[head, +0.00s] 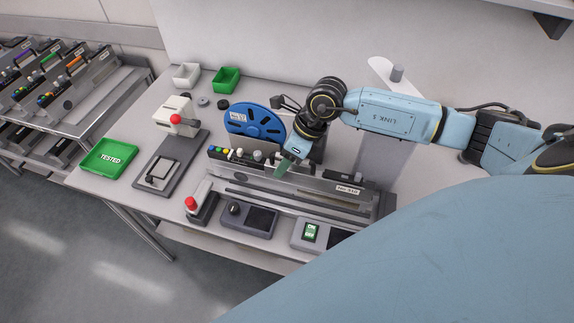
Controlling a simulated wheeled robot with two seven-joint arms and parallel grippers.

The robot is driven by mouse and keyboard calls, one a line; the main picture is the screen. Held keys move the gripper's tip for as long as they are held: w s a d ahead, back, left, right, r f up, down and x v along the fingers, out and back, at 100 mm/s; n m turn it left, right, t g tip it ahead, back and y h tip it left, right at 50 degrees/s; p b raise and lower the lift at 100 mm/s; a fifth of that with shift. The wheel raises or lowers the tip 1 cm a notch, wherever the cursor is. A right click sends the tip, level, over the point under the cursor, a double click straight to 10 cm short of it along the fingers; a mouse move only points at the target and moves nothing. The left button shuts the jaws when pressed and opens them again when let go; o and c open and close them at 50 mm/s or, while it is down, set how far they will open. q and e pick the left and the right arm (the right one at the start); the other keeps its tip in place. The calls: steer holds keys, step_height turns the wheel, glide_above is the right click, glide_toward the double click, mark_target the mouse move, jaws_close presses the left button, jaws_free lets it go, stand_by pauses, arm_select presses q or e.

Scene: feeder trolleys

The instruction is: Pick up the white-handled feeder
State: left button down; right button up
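A grey metal feeder or feeder fixture (320,190) with a small label lies along the front of the table. A blue reel (254,122) stands upright behind its left end. A small white knob (239,152) shows at that left end beside several coloured buttons; I cannot tell whether it is the white handle. My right gripper (284,167) reaches in from the right and points down over the feeder, just right of the reel. Its greenish fingertips are small and partly overlap the metal parts, so their opening and any contact are unclear. My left gripper is out of view.
A green "TESTED" tray (108,158) and a press-like device (172,150) with a red knob stand at left. White (187,75) and green (226,80) bins sit behind. A trolley rack (115,90) of feeders with coloured handles stands far left. Control boxes (248,219) line the front edge.

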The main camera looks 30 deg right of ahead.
jaws_close()
steer(key=shift+w+r, duration=0.1)
steer(key=shift+a+r, duration=0.1)
